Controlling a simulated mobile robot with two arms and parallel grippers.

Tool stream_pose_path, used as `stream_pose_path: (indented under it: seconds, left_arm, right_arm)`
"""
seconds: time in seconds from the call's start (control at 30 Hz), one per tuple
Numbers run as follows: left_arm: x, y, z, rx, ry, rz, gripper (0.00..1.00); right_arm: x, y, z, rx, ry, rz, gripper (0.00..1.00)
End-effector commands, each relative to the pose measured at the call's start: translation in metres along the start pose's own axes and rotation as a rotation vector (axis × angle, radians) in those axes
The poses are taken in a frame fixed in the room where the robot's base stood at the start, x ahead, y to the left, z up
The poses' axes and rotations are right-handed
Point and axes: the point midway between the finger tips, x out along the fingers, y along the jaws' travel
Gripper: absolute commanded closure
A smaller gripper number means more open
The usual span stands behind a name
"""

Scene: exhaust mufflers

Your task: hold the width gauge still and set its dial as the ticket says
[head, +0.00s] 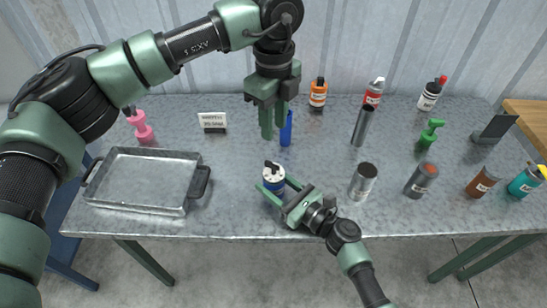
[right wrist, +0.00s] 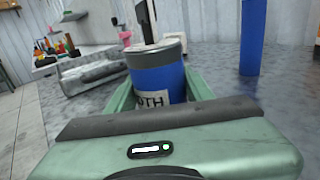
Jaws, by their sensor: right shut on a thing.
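The width gauge (head: 273,177) is a short blue and silver cylinder with a dark dial pointer on top. It stands upright near the table's front. My right gripper (head: 277,187) is shut around its sides. In the right wrist view the gauge (right wrist: 155,82) sits between the green fingers, its white label partly hidden. My left gripper (head: 273,122) points down above and behind the gauge, apart from it. Its fingers look close together, and their opening is unclear. The ticket (head: 212,119) is a white card on a dark stand, back left; its print is too small to read surely.
An empty metal tray (head: 147,209) lies at the left. A blue cylinder (head: 287,130) stands behind the gauge, partly hidden by my left gripper. To the right stand several cans and bottles, including a silver can (head: 362,182) and a green spray bottle (head: 429,134).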

Motion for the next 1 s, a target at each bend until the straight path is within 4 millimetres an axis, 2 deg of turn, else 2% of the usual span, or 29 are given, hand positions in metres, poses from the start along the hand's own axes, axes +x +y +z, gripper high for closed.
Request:
stream_pose_path:
  seconds: [0.1, 0.2, 0.37, 0.47, 0.8, 1.0]
  left_arm:
    - [-0.001, 0.0, 0.0, -0.154, 0.0, 0.001, 0.69]
    - [-0.002, 0.0, 0.0, -0.235, 0.001, 0.001, 0.69]
    - [0.005, 0.001, 0.0, -0.284, 0.001, 0.003, 0.69]
    - [0.019, 0.001, 0.001, -0.286, 0.001, 0.004, 0.69]
    - [0.085, 0.001, 0.0, -0.283, 0.002, 0.004, 0.69]
    - [0.111, 0.001, 0.001, -0.284, 0.001, 0.003, 0.69]
  right_arm:
    - [0.0, 0.0, 0.0, 0.0, -0.001, 0.0, 0.94]
    - [0.0, 0.0, 0.0, 0.0, -0.001, 0.0, 0.94]
    - [0.0, 0.0, 0.0, 0.0, -0.001, 0.0, 0.94]
    - [0.0, 0.0, 0.0, 0.0, -0.001, 0.0, 0.94]
    - [0.0, 0.0, 0.001, 0.0, -0.001, 0.0, 0.94]
    - [0.0, 0.0, 0.001, 0.0, -0.001, 0.0, 0.94]
